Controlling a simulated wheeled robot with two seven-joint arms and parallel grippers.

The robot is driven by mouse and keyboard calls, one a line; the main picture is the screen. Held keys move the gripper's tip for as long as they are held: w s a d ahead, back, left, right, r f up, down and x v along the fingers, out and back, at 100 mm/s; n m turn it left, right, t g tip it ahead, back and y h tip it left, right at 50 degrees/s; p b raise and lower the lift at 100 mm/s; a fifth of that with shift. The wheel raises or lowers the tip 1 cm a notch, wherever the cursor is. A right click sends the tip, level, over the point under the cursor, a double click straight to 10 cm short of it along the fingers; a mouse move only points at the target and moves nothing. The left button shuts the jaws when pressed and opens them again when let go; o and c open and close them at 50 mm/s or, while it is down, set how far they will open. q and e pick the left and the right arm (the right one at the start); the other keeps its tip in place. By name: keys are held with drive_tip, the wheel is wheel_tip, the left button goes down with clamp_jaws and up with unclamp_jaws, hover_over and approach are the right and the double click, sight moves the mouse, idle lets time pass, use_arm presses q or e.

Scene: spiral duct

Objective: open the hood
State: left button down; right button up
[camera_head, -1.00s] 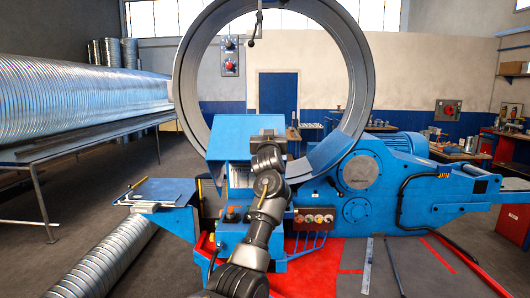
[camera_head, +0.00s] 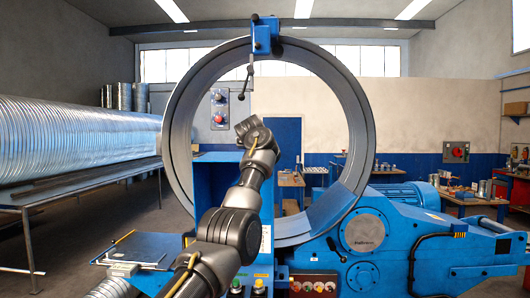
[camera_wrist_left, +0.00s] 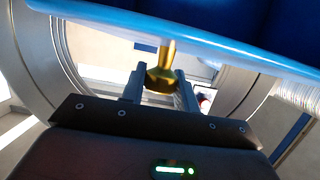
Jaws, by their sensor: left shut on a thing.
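The blue hood of the machine (camera_head: 218,157) stands in front of the big grey ring, partly hidden behind my left arm; it looks raised, though its exact angle is hard to tell. In the left wrist view, the hood's blue panel (camera_wrist_left: 215,38) crosses the top of the picture, and a brass knob (camera_wrist_left: 162,75) hangs from it. My left gripper (camera_wrist_left: 161,88) is shut on this knob, one finger on each side. In the head view my left wrist is raised before the ring opening and the fingers are hidden. My right gripper is not in view.
The grey ring (camera_head: 366,130) rises behind the hood, with a blue bracket (camera_head: 266,36) at its top. A control panel (camera_head: 315,284) lies low in front. A blue motor housing (camera_head: 365,238) is at right, and a spiral duct (camera_head: 80,130) on a rack at left.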

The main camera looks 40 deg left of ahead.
use_arm(q)
drive_tip(key=shift+w+a+f, duration=0.1)
drive_tip(key=shift+w+f, duration=0.05)
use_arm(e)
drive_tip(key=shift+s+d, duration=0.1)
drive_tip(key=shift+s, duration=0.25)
use_arm(q)
drive_tip(key=c, duration=1.5)
unclamp_jaws()
drive_tip(key=o, duration=0.3)
drive_tip(key=shift+o, duration=0.5)
drive_tip(key=shift+w+a, duration=0.1)
drive_tip(key=shift+w, duration=0.1)
drive_tip(key=b+v, duration=0.8)
drive_tip(key=v, duration=0.2)
drive_tip(key=shift+s, duration=0.25)
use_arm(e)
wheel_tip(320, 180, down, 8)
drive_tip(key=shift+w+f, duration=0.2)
